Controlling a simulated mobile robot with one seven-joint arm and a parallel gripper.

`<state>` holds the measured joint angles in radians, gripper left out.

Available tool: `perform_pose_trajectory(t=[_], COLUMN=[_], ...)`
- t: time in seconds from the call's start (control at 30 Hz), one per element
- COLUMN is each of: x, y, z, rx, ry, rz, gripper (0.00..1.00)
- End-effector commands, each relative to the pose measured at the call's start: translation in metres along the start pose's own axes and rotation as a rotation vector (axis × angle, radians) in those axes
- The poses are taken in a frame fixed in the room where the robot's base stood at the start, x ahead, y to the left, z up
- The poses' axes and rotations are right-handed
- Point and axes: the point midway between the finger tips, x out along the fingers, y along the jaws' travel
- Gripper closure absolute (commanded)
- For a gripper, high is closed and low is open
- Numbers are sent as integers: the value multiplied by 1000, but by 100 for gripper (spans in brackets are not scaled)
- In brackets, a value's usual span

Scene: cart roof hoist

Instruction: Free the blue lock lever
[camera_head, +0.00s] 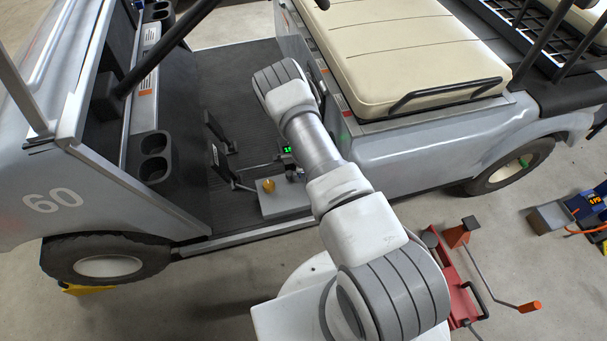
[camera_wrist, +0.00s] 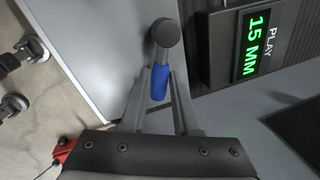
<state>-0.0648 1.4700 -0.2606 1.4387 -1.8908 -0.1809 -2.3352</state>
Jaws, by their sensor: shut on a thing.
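The blue lock lever (camera_wrist: 159,83) shows in the wrist view, with a blue grip and a grey rod rising to a dark round knob (camera_wrist: 167,33). My gripper (camera_wrist: 158,84) has its two fingers on either side of the blue grip and is shut on it. The lever stands close to a grey panel edge. In the head view my arm covers the gripper, and the blue lever cannot be made out there.
In the head view are the cart's cream seat (camera_head: 405,55), a grey pedal box (camera_head: 285,203) with a yellow knob, and a red jack (camera_head: 462,290) on the floor.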

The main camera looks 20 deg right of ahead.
Motion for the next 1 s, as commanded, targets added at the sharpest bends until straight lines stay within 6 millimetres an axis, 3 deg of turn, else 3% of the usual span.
perform_pose_trajectory(t=[0.33, 0.37, 0.5, 0.83, 1.0], x=[-1, -1, -1, -3, -23], y=[0, 0, 0, -1, -2], z=[0, 0, 0, 0, 0], rx=[-6, -6, -5, -2, 0], ry=[-1, -1, -1, -1, -2], rz=[2, 2, 1, -1, -2], gripper=[100, 67, 42, 41, 41])
